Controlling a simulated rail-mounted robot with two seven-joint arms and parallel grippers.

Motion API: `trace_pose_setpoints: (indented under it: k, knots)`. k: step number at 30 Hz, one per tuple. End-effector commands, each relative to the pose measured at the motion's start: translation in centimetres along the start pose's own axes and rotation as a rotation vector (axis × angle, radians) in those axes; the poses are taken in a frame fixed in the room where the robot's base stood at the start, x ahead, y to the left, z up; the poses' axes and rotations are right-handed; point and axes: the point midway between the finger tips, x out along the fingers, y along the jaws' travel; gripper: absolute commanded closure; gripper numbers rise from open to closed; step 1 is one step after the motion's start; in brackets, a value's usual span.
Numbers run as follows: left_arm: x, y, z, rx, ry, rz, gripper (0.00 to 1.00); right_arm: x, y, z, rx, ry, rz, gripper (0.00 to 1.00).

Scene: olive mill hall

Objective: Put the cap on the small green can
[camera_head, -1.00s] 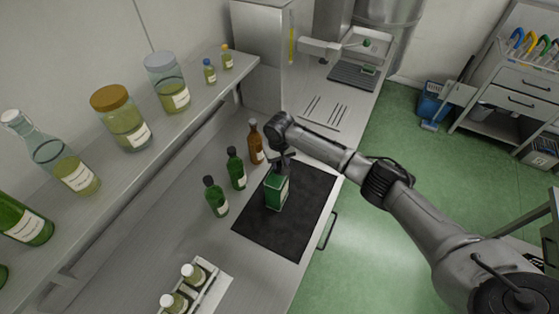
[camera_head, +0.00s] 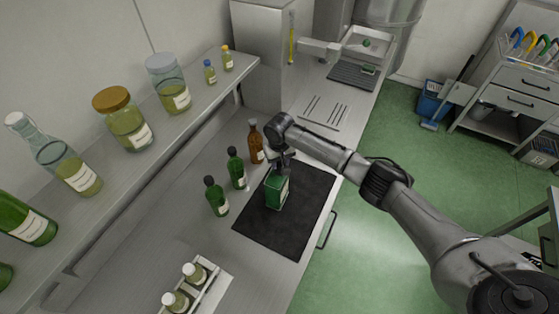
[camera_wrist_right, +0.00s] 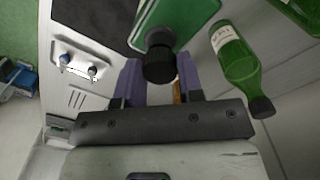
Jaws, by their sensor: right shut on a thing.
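The small green can (camera_head: 277,192) stands upright on the black mat (camera_head: 262,232). In the right wrist view its green body (camera_wrist_right: 184,22) shows at the top. My right gripper (camera_head: 281,171) is directly above the can, pointing down. In the right wrist view the gripper (camera_wrist_right: 161,78) has its fingers on both sides of the black cap (camera_wrist_right: 159,64) and is shut on it. The cap is at the can's top end; whether it is fully seated cannot be told. My left gripper is not in view.
Two green bottles (camera_head: 216,196) and a brown bottle (camera_head: 256,141) stand close left of the mat. A rack with small jars (camera_head: 195,273) is at the front. A shelf (camera_head: 150,170) with jars runs along the left. The mat's right part is clear.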

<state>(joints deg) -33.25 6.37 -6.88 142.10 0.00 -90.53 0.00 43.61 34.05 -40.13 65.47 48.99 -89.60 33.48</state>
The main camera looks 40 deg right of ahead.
Motion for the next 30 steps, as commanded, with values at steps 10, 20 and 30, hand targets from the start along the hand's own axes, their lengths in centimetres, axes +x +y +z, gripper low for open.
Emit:
trace_pose_setpoints:
  k: [10,20,30]
  knots:
    - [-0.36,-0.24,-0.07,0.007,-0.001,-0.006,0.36,0.11,-0.03,0.03,0.0,-0.001,0.0,0.83]
    - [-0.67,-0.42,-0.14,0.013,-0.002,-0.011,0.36,0.43,-0.04,0.06,0.0,-0.001,0.0,0.83]
    - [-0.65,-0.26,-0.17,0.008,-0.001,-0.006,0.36,0.42,-0.03,0.04,0.0,0.0,0.0,0.83]
